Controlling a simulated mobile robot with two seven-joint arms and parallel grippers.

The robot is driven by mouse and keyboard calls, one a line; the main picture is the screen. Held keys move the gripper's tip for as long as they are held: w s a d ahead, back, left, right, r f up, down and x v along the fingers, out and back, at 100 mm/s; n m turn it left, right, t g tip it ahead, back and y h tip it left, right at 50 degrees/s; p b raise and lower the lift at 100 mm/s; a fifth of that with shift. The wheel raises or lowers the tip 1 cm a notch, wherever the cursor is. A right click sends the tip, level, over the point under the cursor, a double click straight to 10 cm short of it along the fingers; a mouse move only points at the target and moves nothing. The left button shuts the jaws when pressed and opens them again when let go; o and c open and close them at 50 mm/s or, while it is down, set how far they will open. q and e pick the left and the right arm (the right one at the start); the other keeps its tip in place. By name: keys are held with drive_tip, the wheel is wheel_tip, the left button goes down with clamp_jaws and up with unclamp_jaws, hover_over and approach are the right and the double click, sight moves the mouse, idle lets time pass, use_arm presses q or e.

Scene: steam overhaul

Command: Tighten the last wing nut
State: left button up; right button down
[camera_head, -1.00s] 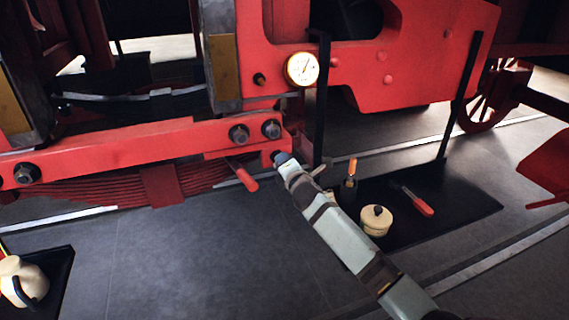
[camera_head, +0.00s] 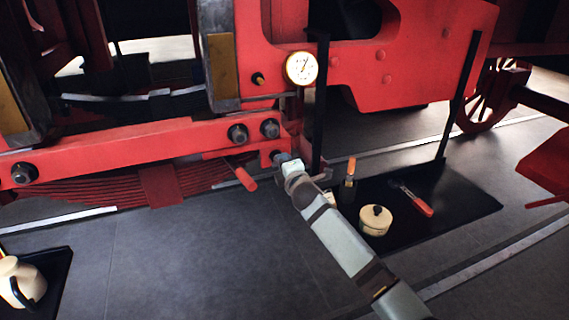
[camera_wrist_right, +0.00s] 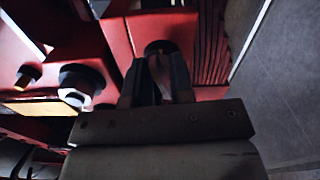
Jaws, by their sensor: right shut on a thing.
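My right gripper (camera_head: 284,162) is at the right end of the red beam (camera_head: 130,146), below two dark hex bolts. In the right wrist view my gripper (camera_wrist_right: 158,72) has its two dark fingers close together on a small brownish piece, which I take to be the wing nut (camera_wrist_right: 160,75). The fingers hide most of it. A dark round fitting (camera_wrist_right: 160,47) on the red metal lies just beyond the fingertips. In the head view the wing nut is hidden by my gripper. My left gripper is not in view.
A red-handled lever (camera_head: 246,179) sticks out left of my gripper. A pressure gauge (camera_head: 301,68) is above. A black mat (camera_head: 460,198) holds a cream pot (camera_head: 375,220), an orange-handled tool (camera_head: 350,170) and a red-handled tool (camera_head: 415,202). Open floor lies in front.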

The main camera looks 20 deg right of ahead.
drive_tip(key=shift+r, duration=0.1)
idle(0.6)
drive_tip(key=c, duration=1.2)
unclamp_jaws()
drive_tip(key=shift+w, duration=0.1)
drive_tip(key=shift+c, duration=0.2)
drive_tip(key=s+b, duration=0.1)
drive_tip(key=s, duration=1.3)
drive_tip(key=shift+d, duration=0.2)
drive_tip(key=shift+o, duration=0.2)
drive_tip(key=shift+w, duration=0.1)
